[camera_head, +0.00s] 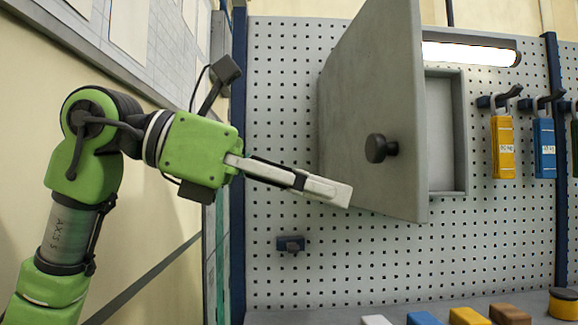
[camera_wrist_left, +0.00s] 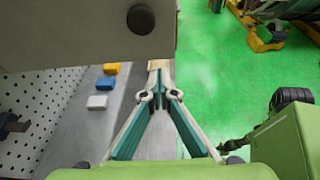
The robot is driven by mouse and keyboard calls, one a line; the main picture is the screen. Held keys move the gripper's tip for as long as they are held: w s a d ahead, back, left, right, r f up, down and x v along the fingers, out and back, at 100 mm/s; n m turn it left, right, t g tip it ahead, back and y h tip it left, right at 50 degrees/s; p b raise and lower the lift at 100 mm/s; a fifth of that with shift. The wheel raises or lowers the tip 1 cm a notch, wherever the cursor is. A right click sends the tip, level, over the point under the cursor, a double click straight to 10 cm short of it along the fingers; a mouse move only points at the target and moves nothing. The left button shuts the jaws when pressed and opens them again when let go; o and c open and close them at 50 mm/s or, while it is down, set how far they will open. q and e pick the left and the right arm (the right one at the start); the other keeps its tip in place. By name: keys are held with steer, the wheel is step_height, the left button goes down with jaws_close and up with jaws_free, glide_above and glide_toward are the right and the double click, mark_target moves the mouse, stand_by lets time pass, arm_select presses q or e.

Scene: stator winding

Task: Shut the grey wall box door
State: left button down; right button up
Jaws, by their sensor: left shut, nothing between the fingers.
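The grey wall box door (camera_head: 372,110) stands wide open, swung out from the box to the left in the head view. Its round black knob (camera_head: 380,148) faces me. The grey wall box (camera_head: 452,130) shows its open inside behind the door's right edge. My left gripper (camera_head: 335,192) is shut and empty, at the lower left part of the door; I cannot tell if it touches. In the left wrist view the door (camera_wrist_left: 80,30) fills the top left with its knob (camera_wrist_left: 141,19), beyond the shut fingertips (camera_wrist_left: 158,92). My right gripper is not in view.
A pegboard (camera_head: 275,100) stands behind the box. A yellow tag (camera_head: 503,147) and a blue tag (camera_head: 543,147) hang on hooks at the right. Several coloured blocks (camera_head: 467,316) lie on the bench below. A small dark hook (camera_head: 291,244) sticks out at the lower left.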

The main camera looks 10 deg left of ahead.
mark_target(404, 204)
arm_select(q)
steer(key=x, duration=0.2)
steer(key=p+x, duration=0.1)
steer(key=x, duration=0.1)
steer(key=r+p+x, duration=0.1)
steer(key=x, duration=0.1)
steer(key=shift+d, duration=0.2)
steer(key=shift+w+d, duration=0.1)
steer(key=shift+w, duration=0.05)
